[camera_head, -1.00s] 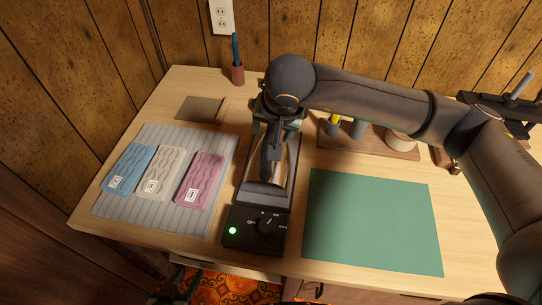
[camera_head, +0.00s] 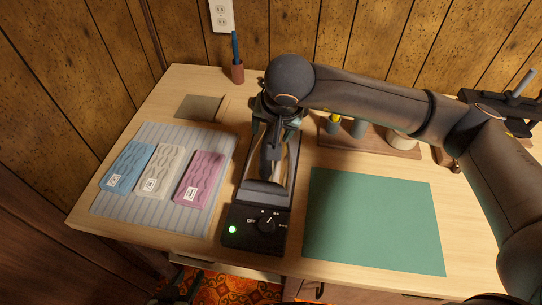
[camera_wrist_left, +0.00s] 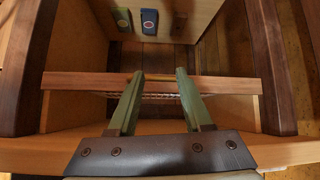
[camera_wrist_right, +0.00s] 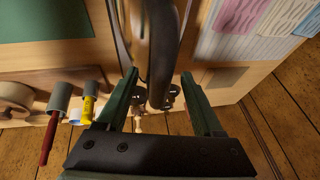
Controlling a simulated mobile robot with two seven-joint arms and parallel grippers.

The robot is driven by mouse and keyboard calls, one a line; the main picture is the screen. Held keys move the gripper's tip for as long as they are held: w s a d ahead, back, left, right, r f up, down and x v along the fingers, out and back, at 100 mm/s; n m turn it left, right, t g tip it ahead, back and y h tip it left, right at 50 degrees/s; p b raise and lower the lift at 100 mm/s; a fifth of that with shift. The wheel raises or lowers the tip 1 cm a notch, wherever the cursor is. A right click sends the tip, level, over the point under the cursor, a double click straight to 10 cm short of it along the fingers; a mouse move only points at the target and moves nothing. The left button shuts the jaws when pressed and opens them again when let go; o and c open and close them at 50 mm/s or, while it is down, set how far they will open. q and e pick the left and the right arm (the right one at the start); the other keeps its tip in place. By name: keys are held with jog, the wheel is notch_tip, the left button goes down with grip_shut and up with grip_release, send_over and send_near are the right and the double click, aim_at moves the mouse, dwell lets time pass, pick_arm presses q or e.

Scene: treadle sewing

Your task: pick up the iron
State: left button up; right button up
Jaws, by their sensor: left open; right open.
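The dark iron (camera_head: 267,163) rests on its black stand (camera_head: 262,190), behind a black control box (camera_head: 255,228) with a dial and a lit green light. My right gripper (camera_head: 278,118) is over the rear part of the iron, and my arm partly hides it. In the right wrist view, my right gripper (camera_wrist_right: 163,92) is open, with a dark bar-like part of the iron (camera_wrist_right: 160,50) between its fingers; contact cannot be told. My left gripper (camera_wrist_left: 155,78) is open and empty in the left wrist view, in front of a wooden compartment.
A striped cloth (camera_head: 212,215) with blue, cream and pink packets lies left of the stand. A green mat (camera_head: 372,220) lies to its right. A wooden holder (camera_head: 375,145) with spools stands behind my right arm. A pen cup (camera_head: 237,73) is at the back.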

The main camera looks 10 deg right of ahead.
dwell(0.4)
jog(key=shift+f, duration=0.1)
grip_shut()
dwell(0.3)
jog(key=shift+w, duration=0.1)
